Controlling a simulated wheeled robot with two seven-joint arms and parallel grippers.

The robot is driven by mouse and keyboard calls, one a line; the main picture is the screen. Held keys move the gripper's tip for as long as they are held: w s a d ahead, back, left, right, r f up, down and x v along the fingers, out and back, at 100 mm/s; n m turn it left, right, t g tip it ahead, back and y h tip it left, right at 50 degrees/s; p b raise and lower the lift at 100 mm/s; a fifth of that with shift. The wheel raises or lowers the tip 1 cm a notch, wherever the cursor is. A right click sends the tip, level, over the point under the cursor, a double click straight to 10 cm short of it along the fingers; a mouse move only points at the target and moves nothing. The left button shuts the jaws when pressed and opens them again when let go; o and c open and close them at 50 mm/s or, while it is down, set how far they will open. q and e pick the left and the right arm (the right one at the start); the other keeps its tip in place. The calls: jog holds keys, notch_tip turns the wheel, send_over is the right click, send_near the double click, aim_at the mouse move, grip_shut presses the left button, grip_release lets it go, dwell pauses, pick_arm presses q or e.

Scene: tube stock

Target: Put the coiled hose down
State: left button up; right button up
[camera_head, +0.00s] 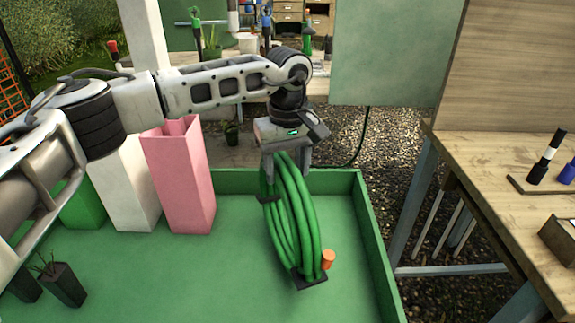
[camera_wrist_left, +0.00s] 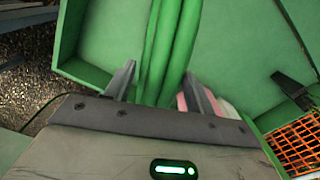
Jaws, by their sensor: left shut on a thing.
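The coiled hose (camera_head: 297,222) is green, with dark bands around it and an orange end at its lower right. It hangs upright from my left gripper (camera_head: 285,172), which is shut on its top strands. In the left wrist view the hose (camera_wrist_left: 168,50) runs between the two fingers of the left gripper (camera_wrist_left: 160,88). The hose is over the green tray (camera_head: 359,225). I cannot tell whether its bottom touches the tray floor. My right gripper is in neither view.
A pink tall container (camera_head: 180,180) and a white one (camera_head: 122,185) stand in the tray, left of the hose. Small dark pots (camera_head: 64,285) stand at the front left. A wooden table (camera_head: 510,190) is at the right. The tray's front middle is clear.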

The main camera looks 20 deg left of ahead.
pick_arm(q)
jog(key=shift+r, duration=0.1)
jog(key=o, duration=1.3)
jog(key=shift+f, duration=0.2)
jog(key=shift+o, duration=1)
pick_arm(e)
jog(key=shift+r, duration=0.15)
pick_arm(q)
jog(key=shift+r, duration=0.1)
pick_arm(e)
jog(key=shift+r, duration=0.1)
pick_arm(q)
jog(key=shift+r, duration=0.2)
notch_tip(320, 180, up, 12)
jog(key=shift+f, duration=0.15)
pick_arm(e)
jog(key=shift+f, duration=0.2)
